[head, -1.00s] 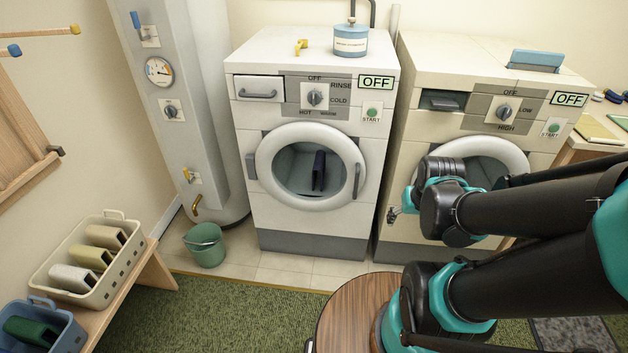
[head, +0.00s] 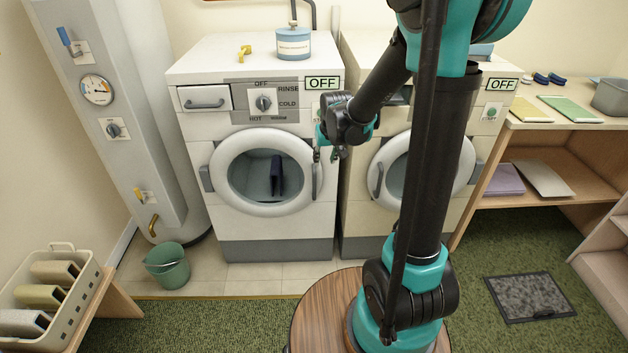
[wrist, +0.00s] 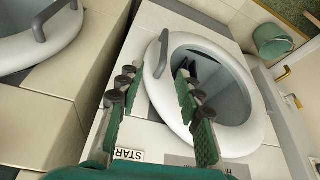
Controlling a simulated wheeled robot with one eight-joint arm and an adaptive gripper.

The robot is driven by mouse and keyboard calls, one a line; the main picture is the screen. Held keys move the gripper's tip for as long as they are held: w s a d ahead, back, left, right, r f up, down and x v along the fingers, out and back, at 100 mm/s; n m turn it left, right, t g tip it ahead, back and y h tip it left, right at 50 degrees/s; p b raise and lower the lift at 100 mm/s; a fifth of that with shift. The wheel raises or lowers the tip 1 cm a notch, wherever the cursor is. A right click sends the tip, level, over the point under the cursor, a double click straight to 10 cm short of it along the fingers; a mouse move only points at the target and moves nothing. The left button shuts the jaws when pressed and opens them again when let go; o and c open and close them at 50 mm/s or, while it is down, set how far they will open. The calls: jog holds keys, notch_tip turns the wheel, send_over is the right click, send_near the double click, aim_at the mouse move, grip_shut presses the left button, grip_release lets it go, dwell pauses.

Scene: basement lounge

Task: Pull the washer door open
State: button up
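The washer (head: 275,222) is the white left machine, with RINSE, COLD and HOT around its dial and OFF on its display. Its round white-rimmed door (head: 225,190) looks shut, with a dark item (head: 277,175) behind the glass. The grey upright door handle (head: 317,180) is on the door's right side; it also shows in the wrist view (wrist: 162,54). My gripper (head: 325,155) is in front of the washer's right edge, just above the handle. In the wrist view its green-padded fingers (wrist: 155,78) are apart and empty, with the handle just beyond the gap between their tips.
A cream second machine (head: 365,225) with its own round door stands close on the right. A green bucket (head: 168,268) is on the floor at the left, by a grey tank (head: 120,120). A round wooden table (head: 318,320) is in front.

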aim_at(315, 176)
jog(key=x, duration=0.6)
jog(key=w+a+x, duration=0.1)
jog(key=x, duration=0.5)
jog(key=w+a+r+x, duration=0.1)
jog(key=x, duration=0.6)
jog(key=shift+w+f, duration=0.1)
jog(key=shift+w, duration=0.1)
grip_shut()
